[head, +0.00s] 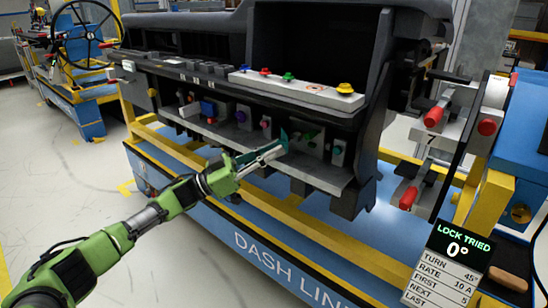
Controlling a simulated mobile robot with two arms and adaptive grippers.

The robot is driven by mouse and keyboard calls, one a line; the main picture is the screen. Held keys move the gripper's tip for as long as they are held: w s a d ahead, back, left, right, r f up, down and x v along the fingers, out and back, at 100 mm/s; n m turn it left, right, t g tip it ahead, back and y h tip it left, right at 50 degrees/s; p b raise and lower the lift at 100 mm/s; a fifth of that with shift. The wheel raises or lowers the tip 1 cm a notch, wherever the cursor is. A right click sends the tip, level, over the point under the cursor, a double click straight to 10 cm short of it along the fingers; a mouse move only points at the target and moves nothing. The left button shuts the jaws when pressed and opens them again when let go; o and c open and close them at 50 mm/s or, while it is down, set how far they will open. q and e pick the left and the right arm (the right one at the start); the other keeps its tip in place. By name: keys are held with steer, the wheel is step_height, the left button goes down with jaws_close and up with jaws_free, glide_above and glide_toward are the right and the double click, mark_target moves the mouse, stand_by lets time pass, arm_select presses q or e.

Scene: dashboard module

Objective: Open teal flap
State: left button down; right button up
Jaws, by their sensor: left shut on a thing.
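The teal flap (284,137) shows as a small teal piece on the lower front of the dark dashboard module (190,75). My left gripper (277,149) reaches in from the lower left with its fingertips at the flap. It is shut on the flap, and the fingers partly cover it. How far the flap is tilted is too small to tell. My right gripper is not in view.
Coloured knobs (265,72) line a grey panel above. Small coloured parts (240,116) sit along the lower shelf beside the flap. A display (459,262) reads "LOCK TRIED 0°". Red-handled clamps (433,117) stand at the right. The floor at left is clear.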

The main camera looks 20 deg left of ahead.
arm_select(q)
steer(key=shift+a+g+h, duration=0.15)
steer(key=shift+g+h, duration=0.15)
stand_by(0.4)
steer(key=c, duration=2)
jaws_free()
steer(key=shift+c, duration=0.2)
steer(key=v, duration=1.2)
